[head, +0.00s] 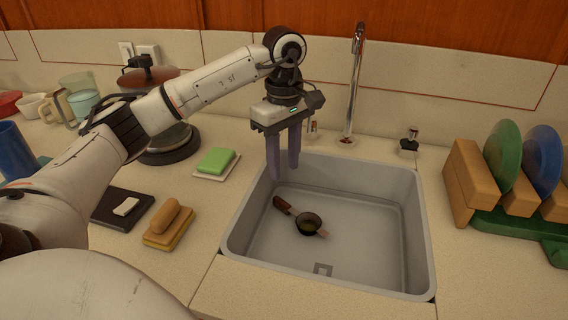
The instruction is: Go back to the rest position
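My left arm comes in from the left. My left gripper (284,172) points down over the back left part of the grey sink (345,275). Its two purple fingers stand apart with nothing between them. In the sink lies a small dark round pan or strainer (309,223) with a brown handle; it is below and to the right of the fingers, apart from them. My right gripper is not in view.
A tall faucet (355,85) rises behind the sink. A green sponge (215,160), a brush on a yellow sponge (165,218) and a dark lidded pot (147,78) stand left. A wooden rack (465,180) with green and blue plates stands right.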

